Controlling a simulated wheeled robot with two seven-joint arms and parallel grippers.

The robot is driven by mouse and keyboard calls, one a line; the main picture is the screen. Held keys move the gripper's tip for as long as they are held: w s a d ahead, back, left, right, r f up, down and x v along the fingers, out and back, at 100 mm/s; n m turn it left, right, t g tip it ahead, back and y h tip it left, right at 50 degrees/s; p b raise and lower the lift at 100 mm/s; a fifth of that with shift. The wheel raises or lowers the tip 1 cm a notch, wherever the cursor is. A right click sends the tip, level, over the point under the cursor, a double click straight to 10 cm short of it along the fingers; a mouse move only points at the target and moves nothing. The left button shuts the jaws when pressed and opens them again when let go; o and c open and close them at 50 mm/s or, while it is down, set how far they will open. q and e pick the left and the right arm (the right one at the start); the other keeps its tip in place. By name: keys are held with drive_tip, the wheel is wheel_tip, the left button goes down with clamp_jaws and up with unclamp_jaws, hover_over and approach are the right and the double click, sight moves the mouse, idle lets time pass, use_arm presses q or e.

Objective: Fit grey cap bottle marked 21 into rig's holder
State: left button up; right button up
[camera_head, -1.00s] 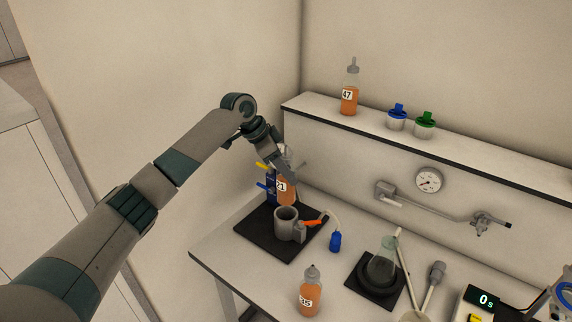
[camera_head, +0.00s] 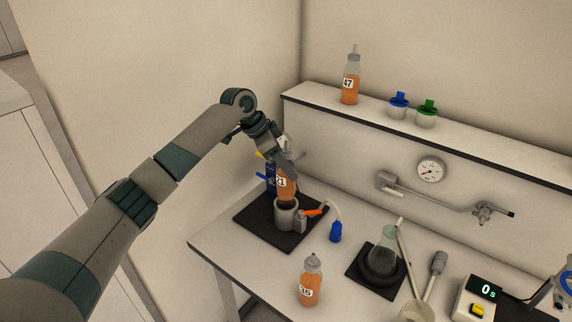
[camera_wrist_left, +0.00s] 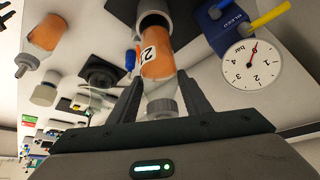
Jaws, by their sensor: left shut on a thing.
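The bottle marked 21 (camera_head: 286,186) holds orange juice and stands upright at the mouth of the rig's grey cup-shaped holder (camera_head: 285,217). Its lower end is at the holder's opening; how deep it sits I cannot tell. My left gripper (camera_head: 287,158) is shut on the bottle's upper part from above. In the left wrist view the bottle (camera_wrist_left: 155,62) shows between the two fingers, its grey cap (camera_wrist_left: 161,107) toward the palm and the holder (camera_wrist_left: 153,18) beyond it. The rig's black base plate (camera_head: 252,230) lies on the bench. My right gripper is not in view.
An orange clamp lever (camera_head: 314,212) sticks out right of the holder. A blue block with a pressure gauge (camera_wrist_left: 253,55) stands close behind. Bottle 35 (camera_head: 310,283), a flask (camera_head: 382,255) and a timer (camera_head: 476,299) stand on the bench. Bottle 47 (camera_head: 350,84) is on the shelf.

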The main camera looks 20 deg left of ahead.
sight(286, 183)
use_arm(q)
drive_tip(key=shift+f+b, duration=0.8)
drive_tip(key=shift+f, duration=0.35)
drive_tip(key=shift+r, duration=0.15)
drive_tip(key=shift+p, duration=0.35)
drive_tip(key=shift+p, duration=0.55)
drive_tip(key=shift+f, duration=0.3)
drive_tip(key=shift+f+b, duration=0.4)
drive_tip(key=shift+f, duration=0.65)
drive_tip(key=shift+f+b, duration=0.3)
drive_tip(key=shift+f, duration=0.8)
drive_tip(key=shift+p, duration=0.3)
idle(0.7)
